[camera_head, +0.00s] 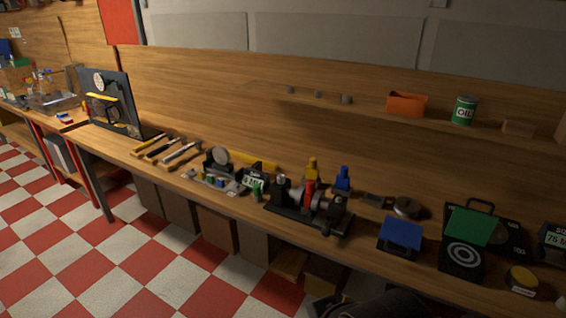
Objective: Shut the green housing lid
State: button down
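The green lid (473,227) is at the right of the bench in the head view. It stands raised and tilted at the back of a black housing (447,267). A round part with pale and dark rings (464,255) shows uncovered in the housing below the lid. My gripper is not clearly visible. A dark shape at the bottom edge may be part of my arm.
A blue-lidded box (401,234) stands left of the housing, and a yellow-topped round item (522,280) lies to its right. A black dial plate (505,238) is behind. A black machine (309,207) stands further left. A shelf (440,128) runs above.

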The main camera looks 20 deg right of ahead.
aim_at(465, 225)
jog(key=z, duration=2.1)
